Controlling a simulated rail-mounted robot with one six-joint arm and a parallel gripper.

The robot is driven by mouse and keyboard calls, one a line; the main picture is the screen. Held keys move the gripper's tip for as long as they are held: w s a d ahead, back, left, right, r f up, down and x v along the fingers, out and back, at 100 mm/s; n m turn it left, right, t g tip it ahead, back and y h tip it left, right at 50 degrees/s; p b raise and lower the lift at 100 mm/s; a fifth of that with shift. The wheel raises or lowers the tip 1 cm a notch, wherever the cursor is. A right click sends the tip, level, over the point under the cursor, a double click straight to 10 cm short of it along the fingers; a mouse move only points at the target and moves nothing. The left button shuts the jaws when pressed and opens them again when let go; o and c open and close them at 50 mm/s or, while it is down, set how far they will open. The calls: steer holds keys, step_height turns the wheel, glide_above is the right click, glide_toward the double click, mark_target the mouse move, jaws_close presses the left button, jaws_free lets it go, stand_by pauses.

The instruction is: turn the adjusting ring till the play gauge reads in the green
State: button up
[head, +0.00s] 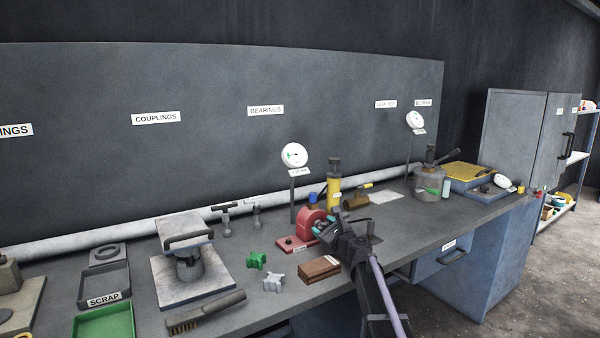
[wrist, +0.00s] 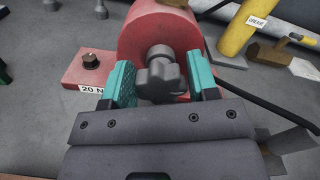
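A red, rounded housing (wrist: 160,32) on a red base plate marked "20 N" has a dark grey lobed knob (wrist: 162,76) on its front, perhaps the adjusting ring. My gripper (wrist: 161,78) has its teal fingers on either side of this knob; I cannot tell whether both touch it. In the head view the red housing (head: 311,223) stands on the bench with my gripper (head: 328,226) at its right front; the knob is hidden there. A round white gauge (head: 294,155) stands on a post behind the housing. It shows some green and a dark needle, too small to read.
A brown block (head: 319,268), a green star knob (head: 257,260) and a grey one (head: 272,281) lie in front. A second gauge (head: 415,120) stands farther right.

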steer(key=shift+o, duration=0.3)
steer(key=shift+s, duration=0.1)
steer(key=shift+v, duration=2.95)
steer(key=shift+o, duration=1.2)
steer(key=v, duration=0.6)
steer(key=shift+r, duration=0.1)
